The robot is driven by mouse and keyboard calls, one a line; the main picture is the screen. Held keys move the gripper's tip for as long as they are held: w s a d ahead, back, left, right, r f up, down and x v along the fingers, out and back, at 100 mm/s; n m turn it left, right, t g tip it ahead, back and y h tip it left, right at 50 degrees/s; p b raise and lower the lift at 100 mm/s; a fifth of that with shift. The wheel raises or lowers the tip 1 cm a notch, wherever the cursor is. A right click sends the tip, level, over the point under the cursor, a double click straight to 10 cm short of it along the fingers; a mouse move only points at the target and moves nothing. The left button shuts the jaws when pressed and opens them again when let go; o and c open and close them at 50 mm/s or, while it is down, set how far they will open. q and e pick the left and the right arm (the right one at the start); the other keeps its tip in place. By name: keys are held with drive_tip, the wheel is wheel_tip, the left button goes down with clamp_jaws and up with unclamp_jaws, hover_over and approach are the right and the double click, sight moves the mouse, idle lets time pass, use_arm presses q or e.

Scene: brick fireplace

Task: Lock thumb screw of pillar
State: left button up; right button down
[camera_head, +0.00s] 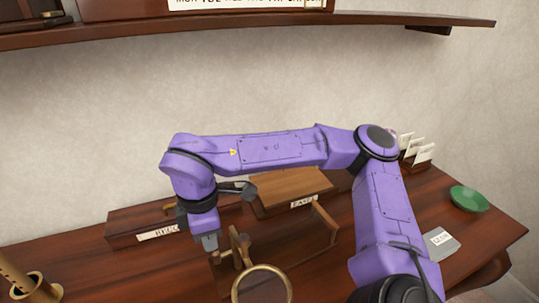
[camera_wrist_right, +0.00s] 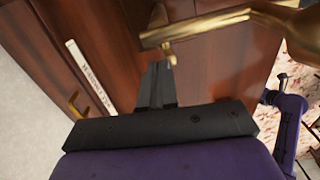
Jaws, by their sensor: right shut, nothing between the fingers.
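A brass pillar (camera_head: 237,246) stands on the wooden desk in the head view, with a brass ring (camera_head: 262,283) in front of it. In the right wrist view a brass piece (camera_wrist_right: 205,32) crosses the top, with a small brass part (camera_wrist_right: 171,55) just beyond my fingertips. I cannot tell for sure which part is the thumb screw. My right gripper (camera_head: 212,252) points down just left of the pillar. In the right wrist view its fingers (camera_wrist_right: 159,65) are together and empty, close to the brass part; contact cannot be told. My left gripper is not in view.
Labelled wooden boxes (camera_head: 150,222) stand along the desk's back, and a wooden frame (camera_head: 326,226) stands right of the pillar. A brass cup (camera_head: 35,288) is front left. A green bowl (camera_head: 469,199) and a grey labelled block (camera_head: 437,244) lie right. A shelf (camera_head: 250,22) hangs above.

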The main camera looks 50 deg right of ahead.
drive_tip(key=shift+f, duration=0.15)
drive_tip(key=shift+f+b, duration=0.55)
drive_tip(key=shift+b, duration=0.1)
wheel_tip(320, 180, up, 7)
drive_tip(key=p, duration=0.4)
drive_tip(key=shift+p, duration=0.4)
drive_tip(key=shift+r, duration=0.1)
wheel_tip(320, 180, up, 10)
drive_tip(key=shift+r, duration=0.25)
